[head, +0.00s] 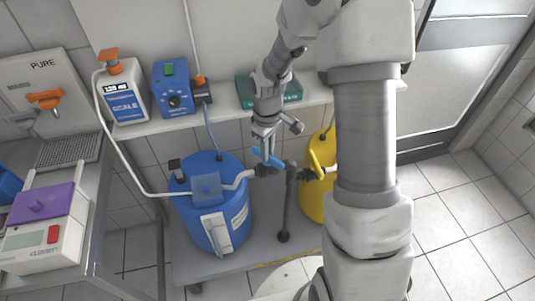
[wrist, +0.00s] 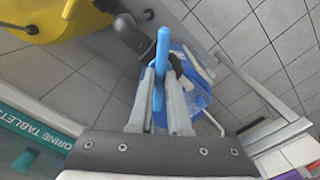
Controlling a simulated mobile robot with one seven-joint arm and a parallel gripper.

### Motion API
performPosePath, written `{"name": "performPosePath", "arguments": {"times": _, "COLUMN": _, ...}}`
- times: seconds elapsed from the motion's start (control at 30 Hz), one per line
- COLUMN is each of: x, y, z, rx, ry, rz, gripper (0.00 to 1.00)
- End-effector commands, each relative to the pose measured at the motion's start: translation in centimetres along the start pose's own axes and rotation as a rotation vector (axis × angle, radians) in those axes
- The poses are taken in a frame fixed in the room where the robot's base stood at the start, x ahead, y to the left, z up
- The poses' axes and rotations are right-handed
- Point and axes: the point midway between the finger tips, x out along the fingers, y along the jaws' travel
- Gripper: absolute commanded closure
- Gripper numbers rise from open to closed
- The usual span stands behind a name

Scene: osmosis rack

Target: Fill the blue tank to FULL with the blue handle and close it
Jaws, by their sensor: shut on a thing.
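The blue tank (head: 215,212) stands on a low grey platform, with a blue box on its lid and a white gauge strip (head: 216,231) down its front. The gauge level is too small to read. The blue handle (head: 268,158) is on the pipe fitting to the right of the tank. My gripper (head: 265,152) is over the handle from above. In the wrist view the handle (wrist: 162,55) stands between the two fingers, and my gripper (wrist: 160,125) is shut on it. Part of the tank (wrist: 193,97) shows beyond the fingers.
A yellow tank (head: 318,200) with a yellow handle (head: 315,165) stands right of the dark upright pipe (head: 287,210). Tiled floor on the right is clear.

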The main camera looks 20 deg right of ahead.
Motion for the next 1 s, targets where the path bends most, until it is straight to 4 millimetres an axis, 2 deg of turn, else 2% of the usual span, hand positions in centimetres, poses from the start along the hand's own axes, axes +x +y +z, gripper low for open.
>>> {"name": "performPosePath", "arguments": {"times": 0.6, "x": 0.06, "y": 0.01, "z": -0.06, "rx": 0.549, "ry": 0.002, "rz": 0.001, "gripper": 1.00}}
{"name": "performPosePath", "arguments": {"times": 1.0, "x": -0.02, "y": -0.01, "z": -0.04, "rx": 0.735, "ry": 0.001, "rz": 0.000, "gripper": 1.00}}
